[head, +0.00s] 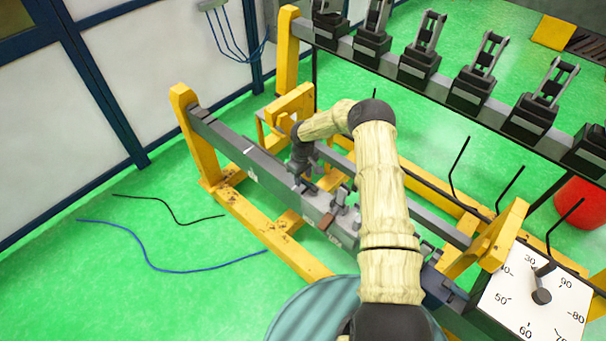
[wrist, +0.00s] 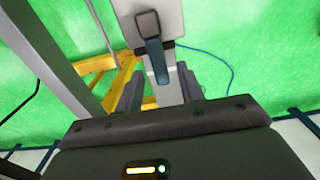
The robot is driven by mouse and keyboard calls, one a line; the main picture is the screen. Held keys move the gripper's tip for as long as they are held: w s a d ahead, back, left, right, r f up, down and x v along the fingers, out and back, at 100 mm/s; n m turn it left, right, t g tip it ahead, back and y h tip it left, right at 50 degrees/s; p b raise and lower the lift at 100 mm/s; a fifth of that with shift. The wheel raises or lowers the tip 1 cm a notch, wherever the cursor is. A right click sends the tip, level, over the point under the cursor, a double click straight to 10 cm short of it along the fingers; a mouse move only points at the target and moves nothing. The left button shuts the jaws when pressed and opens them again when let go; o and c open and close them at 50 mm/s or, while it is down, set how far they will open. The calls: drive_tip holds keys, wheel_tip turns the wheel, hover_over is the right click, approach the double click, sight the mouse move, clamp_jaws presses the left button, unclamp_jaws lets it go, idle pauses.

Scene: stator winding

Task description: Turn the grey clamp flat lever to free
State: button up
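In the wrist view a flat grey lever (wrist: 156,58) with a squarish pivot head lies along the light grey beam (wrist: 168,18). Its free end points toward my gripper (wrist: 160,92), whose two dark fingers stand apart, one on each side of the beam. The lever's end appears between the finger lines, with no visible contact; the depth gap is hard to judge. In the head view my gripper (head: 301,174) is low over the long grey beam (head: 232,147) on the yellow frame. The lever cannot be made out there, near or behind my gripper.
Other clamp parts, one with a brown end (head: 327,221), sit farther along the beam. A yellow frame (head: 228,200) carries it. A rack of black clamps (head: 470,88) stands behind. A dial plate (head: 535,305) and red bucket (head: 580,205) are at right.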

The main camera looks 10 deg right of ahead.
drive_tip(key=shift+f, duration=0.2)
drive_tip(key=shift+c, duration=0.5)
clamp_jaws()
